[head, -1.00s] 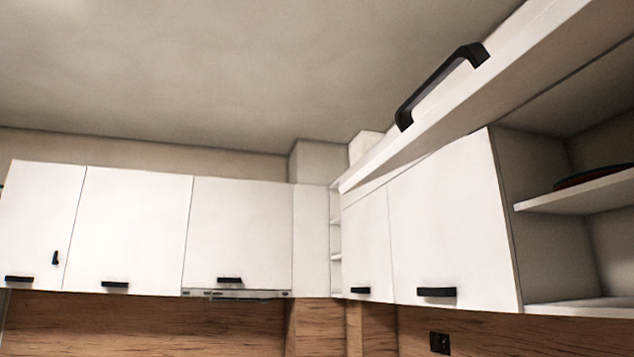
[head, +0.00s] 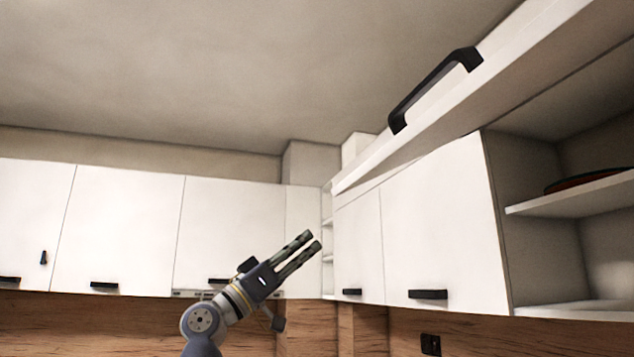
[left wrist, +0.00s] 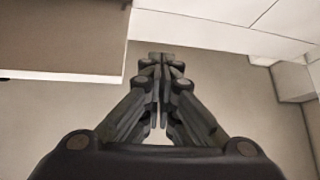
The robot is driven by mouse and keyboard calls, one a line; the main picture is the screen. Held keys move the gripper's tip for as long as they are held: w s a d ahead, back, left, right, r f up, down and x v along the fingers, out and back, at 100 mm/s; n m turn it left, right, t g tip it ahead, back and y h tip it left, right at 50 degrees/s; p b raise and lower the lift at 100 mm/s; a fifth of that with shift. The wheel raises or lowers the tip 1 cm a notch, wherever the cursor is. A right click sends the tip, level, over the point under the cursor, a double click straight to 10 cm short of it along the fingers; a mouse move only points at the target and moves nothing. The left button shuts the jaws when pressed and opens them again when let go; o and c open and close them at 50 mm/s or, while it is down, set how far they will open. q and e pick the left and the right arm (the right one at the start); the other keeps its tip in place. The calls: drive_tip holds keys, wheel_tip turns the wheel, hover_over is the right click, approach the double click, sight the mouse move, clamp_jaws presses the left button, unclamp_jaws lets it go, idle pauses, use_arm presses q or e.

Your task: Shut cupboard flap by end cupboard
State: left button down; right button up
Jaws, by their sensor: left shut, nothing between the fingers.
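The cupboard flap (head: 440,135) is swung up and open at the upper right of the head view, with a black bar handle (head: 434,90) on its front. The open cupboard (head: 530,240) below it shows its inside and a shelf. My left gripper (head: 314,241) is raised in front of the wall cupboards, below and to the left of the flap, apart from it. Its fingers point up and to the right. In the left wrist view the fingers (left wrist: 161,58) are together and hold nothing. My right gripper is not in view.
A dark red-rimmed dish (head: 590,182) lies on the cupboard shelf (head: 570,195). Closed white cupboards (head: 440,230) adjoin the open one, and more closed cupboards (head: 120,225) line the back wall. The space under the ceiling at left is clear.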

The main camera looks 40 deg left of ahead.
use_arm(q)
drive_tip(key=s+r+m+g+h, duration=0.1)
drive_tip(key=s+r+m+h, duration=0.35)
drive_tip(key=s+r, duration=0.45)
drive_tip(key=s+d+p+x, duration=0.1)
drive_tip(key=p+x, duration=0.6)
drive_tip(key=x, duration=0.1)
drive_tip(key=shift+h, duration=0.25)
drive_tip(key=w+f, duration=0.1)
drive_tip(key=w+d+f, duration=0.1)
drive_tip(key=f, duration=0.1)
drive_tip(key=shift+w+f+p, duration=0.15)
drive_tip(key=shift+w+p, duration=0.1)
drive_tip(key=shift+p, duration=0.1)
